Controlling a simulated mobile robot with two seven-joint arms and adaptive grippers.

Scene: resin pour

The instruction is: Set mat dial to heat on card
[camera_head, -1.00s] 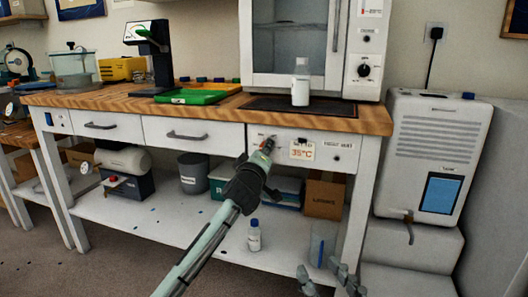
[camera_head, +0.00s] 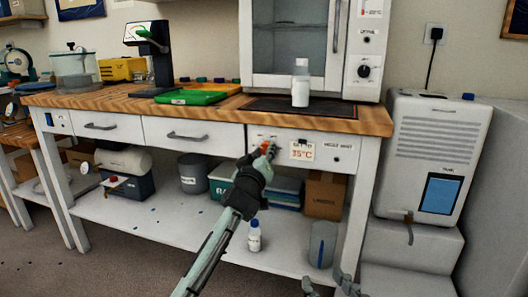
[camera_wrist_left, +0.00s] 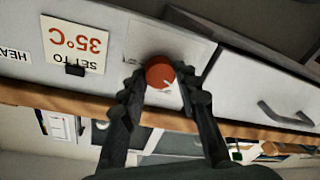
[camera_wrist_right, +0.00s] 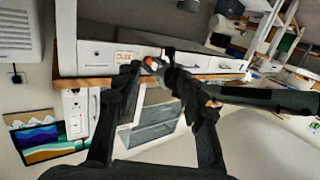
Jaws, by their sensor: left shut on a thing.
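The mat dial is a round red-orange knob (camera_wrist_left: 160,74) with a pale pointer mark, on the white front panel under the bench top. In the head view the dial (camera_head: 267,145) is partly covered by my left gripper (camera_head: 264,156). My left gripper (camera_wrist_left: 160,92) has a finger on each side of the dial and is shut on it. The card (camera_head: 301,151) beside the dial reads "SET TO 35°C"; it shows upside down in the left wrist view (camera_wrist_left: 76,42). My right gripper (camera_wrist_right: 154,80) is open and empty; its fingertips show low in the head view.
The black heat mat (camera_head: 330,107) lies on the bench top (camera_head: 225,107) with a white bottle (camera_head: 300,88) on it. A green tray (camera_head: 190,97) is to its left. A small bottle (camera_head: 254,237) and boxes stand on the lower shelf (camera_head: 150,220). A white unit (camera_head: 436,150) is at right.

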